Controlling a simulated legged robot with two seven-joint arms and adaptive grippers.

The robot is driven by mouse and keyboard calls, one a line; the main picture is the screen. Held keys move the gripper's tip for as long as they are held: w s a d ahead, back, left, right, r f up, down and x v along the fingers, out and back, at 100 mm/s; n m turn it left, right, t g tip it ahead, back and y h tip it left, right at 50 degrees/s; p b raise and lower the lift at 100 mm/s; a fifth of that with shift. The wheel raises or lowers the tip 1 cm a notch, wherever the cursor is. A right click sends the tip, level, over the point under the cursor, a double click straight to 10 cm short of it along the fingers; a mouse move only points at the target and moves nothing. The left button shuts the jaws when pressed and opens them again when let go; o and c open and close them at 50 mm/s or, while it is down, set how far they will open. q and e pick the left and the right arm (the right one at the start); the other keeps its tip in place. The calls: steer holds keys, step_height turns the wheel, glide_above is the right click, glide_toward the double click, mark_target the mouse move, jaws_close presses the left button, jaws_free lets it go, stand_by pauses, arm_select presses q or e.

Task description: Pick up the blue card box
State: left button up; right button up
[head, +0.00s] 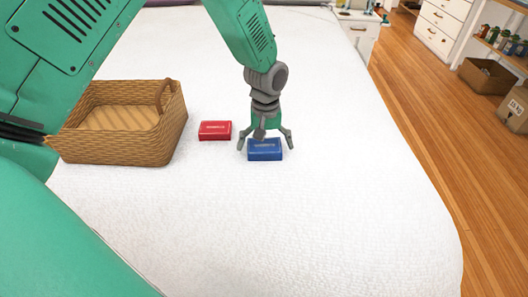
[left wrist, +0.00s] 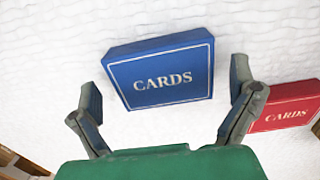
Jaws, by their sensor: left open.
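The blue card box (head: 264,150) lies flat on the white bed cover, near the middle of the head view. It also shows in the left wrist view (left wrist: 162,78), with "CARDS" printed on its top. My left gripper (head: 265,142) is open above the box, its fingers spread to either side. In the left wrist view the two fingers (left wrist: 168,92) stand left and right of the box, with white cover showing between each finger and the box. The box is slightly turned relative to the fingers. My right gripper is not in view.
A red card box (head: 215,130) lies just left of the blue one and shows at the right in the left wrist view (left wrist: 287,107). A wicker basket (head: 166,137) stands further left. The cover is clear to the right and in front.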

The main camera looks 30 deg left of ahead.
arm_select(q)
steer(key=shift+d+f, duration=0.4)
steer(key=shift+d, duration=0.1)
steer(key=shift+a+f, duration=0.15)
steer(key=shift+a, duration=0.6)
steer(key=c, duration=1.1)
steer(key=shift+s+a, duration=0.1)
steer(key=shift+a, duration=0.15)
steer(key=shift+c, duration=0.8)
steer(key=shift+d, duration=0.1)
